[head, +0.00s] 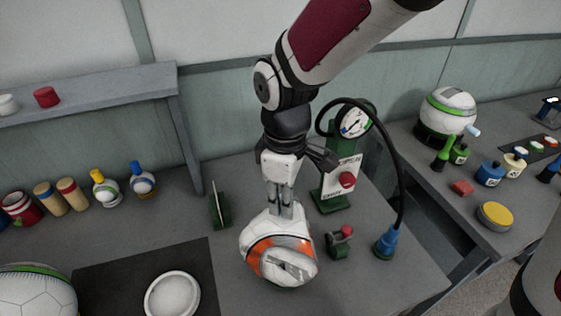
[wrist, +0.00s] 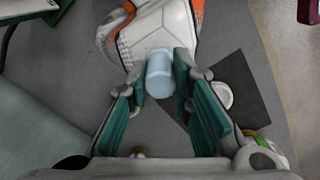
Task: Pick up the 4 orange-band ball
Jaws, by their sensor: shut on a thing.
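The orange-band ball (head: 262,228) is white with a wide orange band and a pale grey patch, in the middle of the head view. My gripper (head: 284,208) reaches down onto its top. In the wrist view, the ball (wrist: 155,32) is at the top, and a pale blue stub (wrist: 159,74) on it sits between the teal finger pads. My gripper (wrist: 161,88) is shut on this stub. I cannot tell whether the ball's underside touches the table.
A black mat (head: 110,266) with a white ring-shaped dish (head: 172,298) lies left of the ball. A green-band ball (head: 35,292) is at the lower left. A green gauge stand (head: 334,203), a small red-knobbed fitting (head: 339,245) and a blue hose end (head: 386,243) stand close on the right.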

